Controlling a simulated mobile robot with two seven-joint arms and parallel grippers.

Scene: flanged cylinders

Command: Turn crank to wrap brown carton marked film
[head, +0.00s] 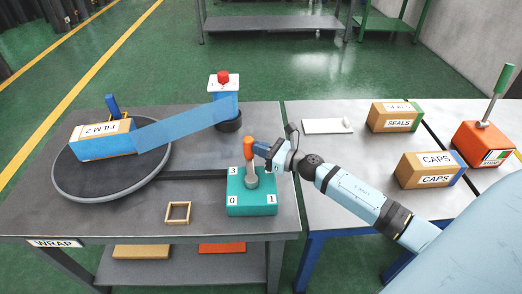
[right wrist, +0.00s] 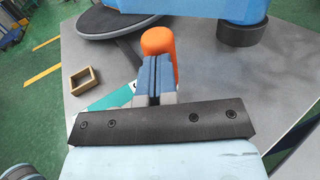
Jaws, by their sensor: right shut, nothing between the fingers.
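The brown carton marked FILM 2 (head: 103,136) sits on the round dark turntable (head: 140,177), with blue film around its lower part. A blue film band (head: 185,124) runs from it to the roll post (head: 224,105) with a red knob. The crank is a teal box (head: 252,203) marked 3, 0 and 1, with a grey arm and an orange handle (head: 248,147). My right gripper (head: 262,150) is shut beside the orange handle; the right wrist view shows its closed fingers (right wrist: 157,78) in front of the handle (right wrist: 159,42), with nothing between them. My left gripper is not in view.
A small wooden frame (head: 177,212) lies left of the crank box. On the right table stand the SEALS carton (head: 396,118), the CAPS carton (head: 429,171), a white flat item (head: 327,126) and an orange box with a green-handled lever (head: 482,145).

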